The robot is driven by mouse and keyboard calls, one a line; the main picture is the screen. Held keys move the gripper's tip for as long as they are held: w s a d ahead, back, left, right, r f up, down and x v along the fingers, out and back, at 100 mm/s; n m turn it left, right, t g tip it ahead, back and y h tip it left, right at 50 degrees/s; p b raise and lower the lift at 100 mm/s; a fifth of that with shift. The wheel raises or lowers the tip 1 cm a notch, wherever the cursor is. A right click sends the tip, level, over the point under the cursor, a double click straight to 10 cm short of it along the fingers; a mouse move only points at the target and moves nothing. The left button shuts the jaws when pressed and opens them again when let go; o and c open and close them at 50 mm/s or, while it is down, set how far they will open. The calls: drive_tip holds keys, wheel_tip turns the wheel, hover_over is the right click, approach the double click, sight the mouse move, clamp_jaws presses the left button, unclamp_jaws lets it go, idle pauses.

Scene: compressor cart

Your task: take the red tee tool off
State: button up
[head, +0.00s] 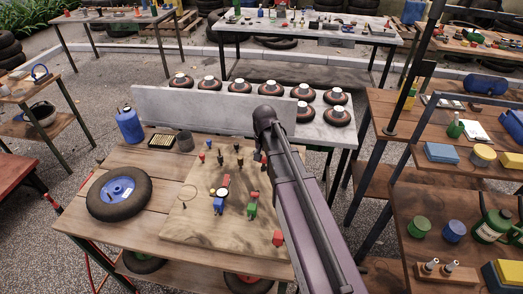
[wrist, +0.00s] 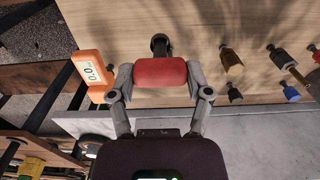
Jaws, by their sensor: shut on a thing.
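The red tee tool (wrist: 160,72) shows in the wrist view as a thick red crossbar with a dark round part (wrist: 160,46) just beyond it. My gripper (wrist: 161,76) is shut on the red bar, one finger at each end. Pale wood lies behind the tool; I cannot tell whether its lower end touches anything. In the head view my arm reaches over the right back of the wooden board (head: 190,228), and it hides most of the gripper and the tool.
An orange meter with a display (wrist: 92,72) stands close left of my gripper in the wrist view. Several small fittings (wrist: 231,62) stand to the right. In the head view a wheel (head: 119,192), a blue bottle (head: 130,126) and a grey upright panel (head: 215,108) surround the board.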

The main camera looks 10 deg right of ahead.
drive_tip(key=s+a+r, duration=0.1)
drive_tip(key=s, duration=1)
drive_tip(key=shift+p, duration=0.45)
drive_tip(key=shift+r+p, duration=2.5)
drive_tip(key=shift+r, duration=0.05)
